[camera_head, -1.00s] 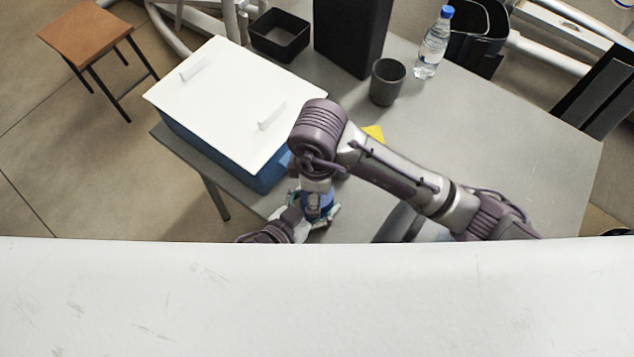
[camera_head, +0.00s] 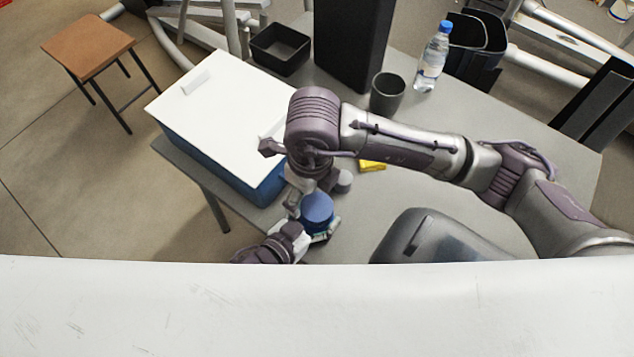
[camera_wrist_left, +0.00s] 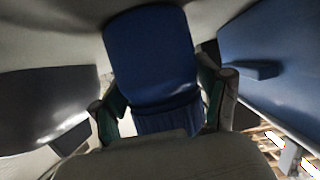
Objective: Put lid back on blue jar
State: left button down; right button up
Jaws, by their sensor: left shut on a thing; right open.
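The blue jar (camera_head: 317,226) is upright near the front edge of the table. A round blue lid (camera_head: 317,206) covers its top and looks level. My left gripper (camera_head: 320,236) is shut around the jar's lower part. In the left wrist view the jar (camera_wrist_left: 150,60) is between the green-padded fingers of my left gripper (camera_wrist_left: 165,105), with a ribbed blue band beside it. My right wrist is just above and behind the jar, apart from the lid. My right gripper (camera_head: 300,192) is open and mostly hidden by its wrist, with nothing visible in it.
A blue box (camera_head: 230,165) with a white top (camera_head: 215,95) stands left of the jar. A yellow item (camera_head: 372,166), a dark cup (camera_head: 387,93), a water bottle (camera_head: 432,60) and a black tray (camera_head: 280,48) are farther back.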

aim_at(317, 206)
jog(key=n, duration=0.5)
jog(key=shift+d+r+n, duration=0.1)
jog(key=shift+r+n, duration=0.3)
jog(key=n, duration=0.2)
jog(key=shift+r+n, duration=0.15)
jog(key=shift+n, duration=0.25)
jog(key=n, duration=0.5)
jog(key=shift+d+r, duration=0.15)
jog(key=shift+r, duration=0.15)
jog(key=n, duration=0.3)
jog(key=shift+s+d+r, duration=0.1)
jog(key=shift+r, duration=0.05)
jog(key=n, duration=0.4)
jog(key=shift+d+r+n, duration=0.2)
jog(key=shift+r+n, duration=0.05)
jog(key=shift+n, duration=0.15)
jog(key=n, duration=0.5)
jog(key=shift+s+d+r+n+h, duration=0.2)
jog(key=shift+d+r+n+h, duration=0.1)
jog(key=shift+n, duration=0.1)
jog(key=shift+f, duration=0.1)
jog(key=shift+f, duration=4)
